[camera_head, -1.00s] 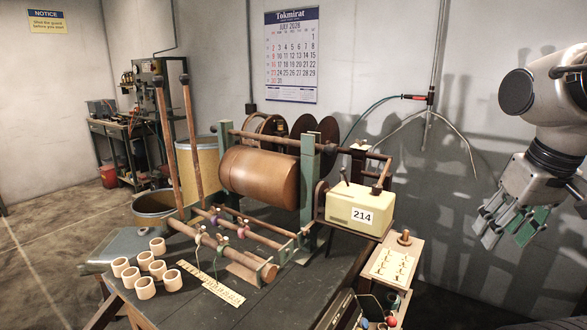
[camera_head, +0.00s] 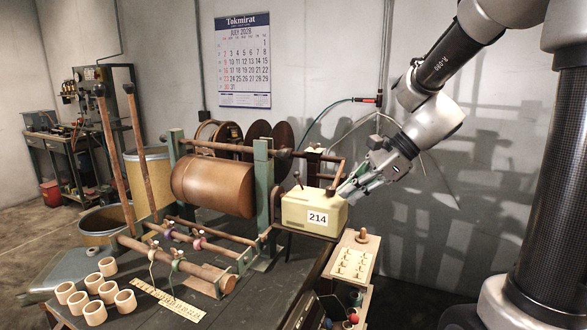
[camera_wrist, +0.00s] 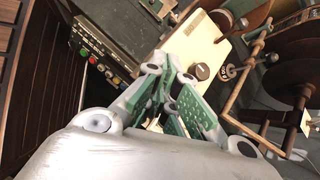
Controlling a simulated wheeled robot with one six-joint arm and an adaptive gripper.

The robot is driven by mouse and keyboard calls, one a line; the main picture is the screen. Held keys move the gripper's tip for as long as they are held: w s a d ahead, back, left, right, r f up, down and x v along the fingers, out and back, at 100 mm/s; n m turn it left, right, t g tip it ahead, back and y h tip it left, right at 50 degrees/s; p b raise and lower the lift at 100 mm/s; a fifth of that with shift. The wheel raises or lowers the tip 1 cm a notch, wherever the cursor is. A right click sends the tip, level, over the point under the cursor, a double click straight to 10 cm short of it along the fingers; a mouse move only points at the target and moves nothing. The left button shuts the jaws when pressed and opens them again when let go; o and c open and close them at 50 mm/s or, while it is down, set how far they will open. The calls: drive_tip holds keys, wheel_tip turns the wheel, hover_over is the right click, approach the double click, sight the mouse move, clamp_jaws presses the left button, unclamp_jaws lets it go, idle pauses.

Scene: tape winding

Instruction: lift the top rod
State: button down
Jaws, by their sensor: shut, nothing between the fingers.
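The top rod (camera_head: 235,147) is a long brown bar. It runs across the winding machine above the copper-brown drum (camera_head: 213,187), held by green uprights (camera_head: 263,185). Its right end reaches past the right upright toward a wooden frame behind the cream box. My gripper (camera_head: 343,193) is at the right end of the cream box marked 214 (camera_head: 300,212), to the right of the rod and apart from it. In the wrist view its green fingers (camera_wrist: 167,72) come together at the tips, with nothing between them.
The cream box with its dark knob (camera_wrist: 200,72) lies close beyond the fingers. A brown wooden frame (camera_wrist: 245,85) stands to its right in the wrist view. Two upright poles (camera_head: 139,150) stand left of the drum. Several pale rings (camera_head: 96,312) lie on the table's front left.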

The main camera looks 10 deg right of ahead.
drive_tip(key=w+a+r+m, duration=0.1)
drive_tip(key=m, duration=0.1)
drive_tip(key=w+a+r+m+t+y, duration=0.1)
drive_tip(key=r+m, duration=0.1)
drive_tip(key=m, duration=0.1)
drive_tip(key=w+a+r+m+y, duration=0.1)
drive_tip(key=w+a+r+m, duration=0.1)
drive_tip(key=shift+w+a+m+t, duration=0.1)
drive_tip(key=shift+m+t, duration=0.2)
drive_tip(key=shift+m, duration=0.1)
drive_tip(key=shift+a+r+m, duration=0.1)
drive_tip(key=shift+a+m, duration=0.05)
drive_tip(key=shift+m, duration=0.75)
drive_tip(key=shift+w+a+f, duration=0.1)
drive_tip(key=shift+a+f, duration=0.2)
drive_tip(key=shift+a, duration=0.1)
drive_tip(key=x, duration=0.8)
drive_tip(key=shift+a, duration=0.2)
drive_tip(key=shift+w+a+r, duration=0.15)
drive_tip(key=shift+w+r, duration=0.8)
drive_tip(key=shift+r, duration=0.15)
drive_tip(key=shift+w+r, duration=0.25)
drive_tip(key=shift+r, duration=0.2)
drive_tip(key=shift+r, duration=0.1)
